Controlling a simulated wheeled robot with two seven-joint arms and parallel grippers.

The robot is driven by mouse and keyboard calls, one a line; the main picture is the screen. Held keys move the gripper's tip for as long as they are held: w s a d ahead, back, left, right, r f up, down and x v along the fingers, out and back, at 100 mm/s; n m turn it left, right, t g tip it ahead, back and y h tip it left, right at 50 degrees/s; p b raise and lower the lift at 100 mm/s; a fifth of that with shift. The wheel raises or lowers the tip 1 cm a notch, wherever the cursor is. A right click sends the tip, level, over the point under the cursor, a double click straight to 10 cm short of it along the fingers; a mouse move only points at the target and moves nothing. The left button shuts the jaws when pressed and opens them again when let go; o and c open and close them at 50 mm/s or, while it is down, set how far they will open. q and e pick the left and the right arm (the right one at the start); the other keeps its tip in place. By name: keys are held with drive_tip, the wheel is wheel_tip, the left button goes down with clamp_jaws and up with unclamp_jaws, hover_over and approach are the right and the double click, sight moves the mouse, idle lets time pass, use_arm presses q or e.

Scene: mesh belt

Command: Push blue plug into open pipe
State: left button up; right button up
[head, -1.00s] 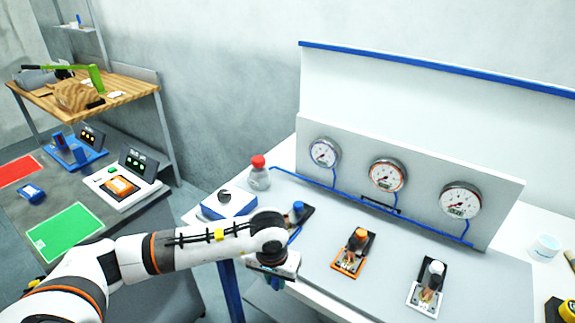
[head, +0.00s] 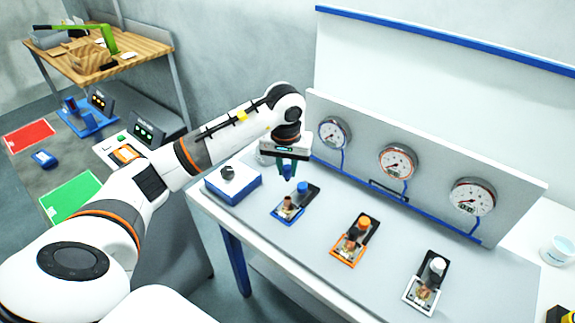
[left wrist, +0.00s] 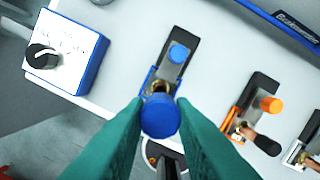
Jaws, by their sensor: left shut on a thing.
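My left gripper (head: 287,176) hangs fingers down above the blue-framed fixture (head: 277,215). In the left wrist view its teal fingers are shut on a round blue plug (left wrist: 160,117). The fixture carries a second blue cap (head: 302,187), which also shows in the left wrist view (left wrist: 178,53), and an upright copper pipe (head: 289,203). In the head view the plug is hard to tell from the fingers, and the pipe stands apart below them. In the left wrist view the plug hides part of the fixture. My right gripper is not in view.
A blue-and-white box with a dark knob (head: 228,174) stands left of the fixture. An orange-capped fixture (head: 341,258) and a white-capped one (head: 414,304) stand to the right. A gauge panel (head: 430,180) rises behind. The grey mat between the fixtures is clear.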

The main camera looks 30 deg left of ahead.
sight(287, 177)
use_arm(q)
drive_tip(key=shift+w+f+b, duration=0.15)
drive_tip(key=shift+f+b, duration=0.1)
drive_tip(key=shift+b, duration=0.1)
drive_tip(key=shift+f+b, duration=0.6)
drive_tip(key=shift+f, duration=0.1)
wheel_tip(287, 177, down, 2)
drive_tip(key=shift+f+b, duration=0.25)
drive_tip(key=shift+b, duration=0.85)
drive_tip(key=shift+f+b, duration=0.65)
drive_tip(key=shift+f, duration=0.1)
drive_tip(key=shift+b, duration=0.65)
drive_tip(key=shift+f, duration=0.2)
drive_tip(key=shift+f+b, duration=0.35)
drive_tip(key=shift+b, duration=0.2)
drive_tip(key=shift+f+b, duration=0.9)
